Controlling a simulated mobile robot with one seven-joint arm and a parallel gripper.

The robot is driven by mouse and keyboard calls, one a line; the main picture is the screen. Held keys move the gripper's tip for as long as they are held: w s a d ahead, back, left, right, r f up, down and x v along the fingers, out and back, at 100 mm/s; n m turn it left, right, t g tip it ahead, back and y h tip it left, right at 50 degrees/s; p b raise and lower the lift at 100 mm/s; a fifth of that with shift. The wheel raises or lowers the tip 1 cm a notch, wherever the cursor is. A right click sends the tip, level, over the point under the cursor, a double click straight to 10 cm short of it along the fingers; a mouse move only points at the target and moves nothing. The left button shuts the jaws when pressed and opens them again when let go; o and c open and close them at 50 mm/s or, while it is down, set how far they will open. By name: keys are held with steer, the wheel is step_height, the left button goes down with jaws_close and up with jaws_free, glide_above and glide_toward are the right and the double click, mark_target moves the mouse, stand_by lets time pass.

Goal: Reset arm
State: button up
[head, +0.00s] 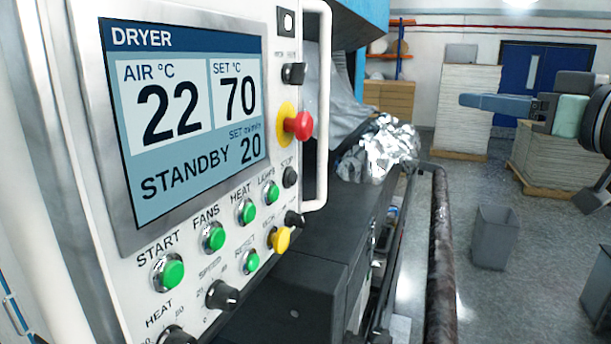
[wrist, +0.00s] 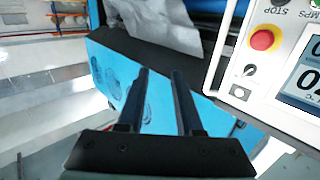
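My gripper (head: 466,101) is in the right part of the head view, held up in free air with its fingers pointing left, well apart from the dryer panel. In the wrist view my gripper (wrist: 161,74) shows two dark parallel fingers with a clear gap and nothing between them. It is open and empty. The dryer control panel (head: 85,8) fills the left of the head view; its screen (head: 190,110) reads STANDBY, air 22 °C, set 70 °C and 20. Part of this panel also shows at the right edge of the wrist view (wrist: 258,75).
A red stop knob (head: 300,125), several green buttons and a white handle (head: 322,100) stick out from the panel. A dark roller (head: 443,250) runs along the machine beside crumpled foil (head: 380,150). A grey bin (head: 495,238) and stacked sheets (head: 466,108) stand right; floor between is clear.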

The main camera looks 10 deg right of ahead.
steer(key=w+a+r+m+t+h, duration=0.1)
steer(key=a+t+h, duration=0.1)
steer(key=a, duration=0.8)
steer(key=a+r+t+h, duration=0.1)
steer(key=a+t, duration=0.2)
steer(key=a, duration=0.7)
steer(key=s+a+r+t, duration=0.2)
steer(key=s+a, duration=0.4)
steer(key=s, duration=0.1)
steer(key=s+a+r+t, duration=0.2)
steer(key=s+a, duration=0.4)
steer(key=a, duration=0.1)
steer(key=shift+s+r+t+y, duration=0.3)
steer(key=shift+s+r+t, duration=0.05)
steer(key=shift+r+t, duration=0.05)
steer(key=shift+d, duration=0.15)
steer(key=shift+c, duration=0.5)
